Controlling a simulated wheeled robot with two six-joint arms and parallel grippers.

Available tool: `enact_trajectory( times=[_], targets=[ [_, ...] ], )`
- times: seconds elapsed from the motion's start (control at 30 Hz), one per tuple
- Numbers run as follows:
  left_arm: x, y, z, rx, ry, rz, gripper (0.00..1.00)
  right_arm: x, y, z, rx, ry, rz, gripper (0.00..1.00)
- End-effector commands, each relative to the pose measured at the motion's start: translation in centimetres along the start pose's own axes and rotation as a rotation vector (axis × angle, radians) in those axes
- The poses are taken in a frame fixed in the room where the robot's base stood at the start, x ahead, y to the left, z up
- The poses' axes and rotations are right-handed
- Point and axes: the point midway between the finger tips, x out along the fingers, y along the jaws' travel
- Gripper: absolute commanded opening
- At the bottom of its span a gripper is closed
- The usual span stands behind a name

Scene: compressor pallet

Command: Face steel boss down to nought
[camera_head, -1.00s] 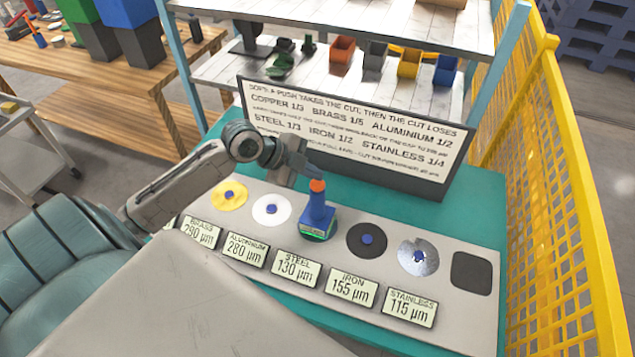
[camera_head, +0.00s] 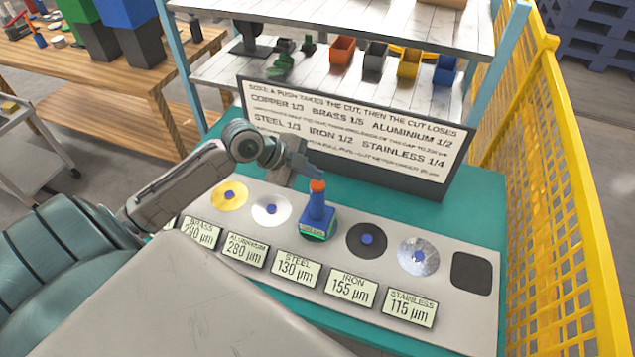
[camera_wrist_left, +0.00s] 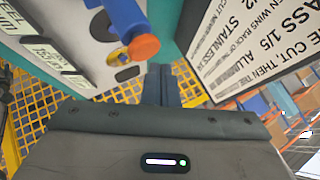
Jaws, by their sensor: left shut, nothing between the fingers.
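A blue facing tool (camera_head: 316,212) with an orange cap (camera_head: 317,186) stands upright over the steel boss's place, behind the display reading STEEL 130 µm (camera_head: 297,268). The boss itself is hidden under it. My left gripper (camera_head: 314,172) is shut and empty, its tips close to the orange cap, on the board side. In the left wrist view its shut fingers (camera_wrist_left: 160,85) lie beside the cap (camera_wrist_left: 144,47); I cannot tell if they touch. My right gripper is not in view.
Other discs with blue centres are brass (camera_head: 230,194), aluminium (camera_head: 271,209), iron (camera_head: 367,239) and stainless (camera_head: 418,256). A dark square pad (camera_head: 472,273) lies at the right end. A lettered board (camera_head: 352,135) stands close behind. A yellow mesh fence (camera_head: 545,180) bounds the right.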

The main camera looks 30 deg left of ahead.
Motion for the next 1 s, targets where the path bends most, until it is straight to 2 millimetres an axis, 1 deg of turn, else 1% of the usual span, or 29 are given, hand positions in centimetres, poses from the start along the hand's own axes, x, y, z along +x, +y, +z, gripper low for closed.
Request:
enact_trajectory(
  times=[0.27, 0.57, 1.0],
  targets=[
    [0.02, 0.02, 0.02, 0.0, 0.0, 0.0, 0.0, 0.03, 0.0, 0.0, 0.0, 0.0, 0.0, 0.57],
    [0.65, 0.48, 0.47, 0.0, 0.0, 0.0, 0.0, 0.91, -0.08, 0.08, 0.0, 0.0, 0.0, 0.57],
    [0.65, 0.49, 0.47, 0.0, 0.0, 0.0, 0.0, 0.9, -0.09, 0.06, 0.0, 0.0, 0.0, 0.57]
  ],
)
